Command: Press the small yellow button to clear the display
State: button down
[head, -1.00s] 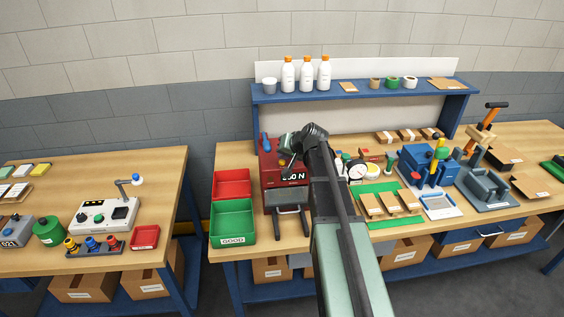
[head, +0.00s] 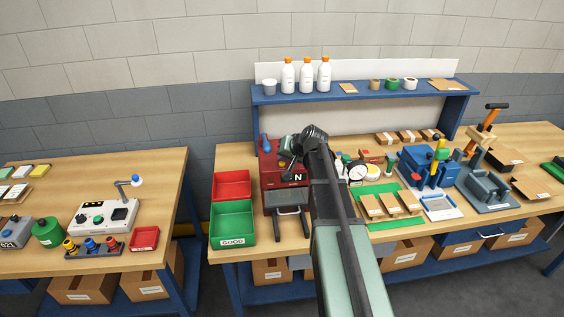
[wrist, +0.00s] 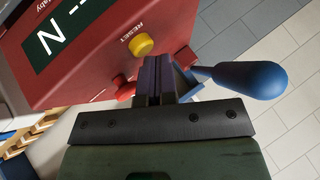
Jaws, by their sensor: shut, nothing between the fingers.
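The small yellow button (wrist: 141,44), marked RESET, is on the face of the red machine (wrist: 100,65) in the wrist view. My gripper (wrist: 157,62) is shut and empty, its fingertips right beside the button; I cannot tell whether they touch it. A red button (wrist: 124,88) sits just below on the same face. The dark display (wrist: 65,30) shows dashes and N, with text ending in "by". In the head view the red machine (head: 270,180) stands on the middle bench and its display (head: 298,178) shows N, partly hidden by my arm.
A blue-knobbed lever (wrist: 250,80) sticks out close beside my fingers. Red (head: 232,184) and green (head: 232,220) bins stand left of the machine. A green mat with blocks (head: 390,204) and a blue fixture (head: 428,165) lie to the right.

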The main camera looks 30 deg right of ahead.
jog(key=shift+r+p, duration=0.6)
jog(key=shift+r, duration=0.15)
jog(key=shift+r, duration=0.1)
notch_tip(320, 180, up, 5)
jog(key=p, duration=0.5)
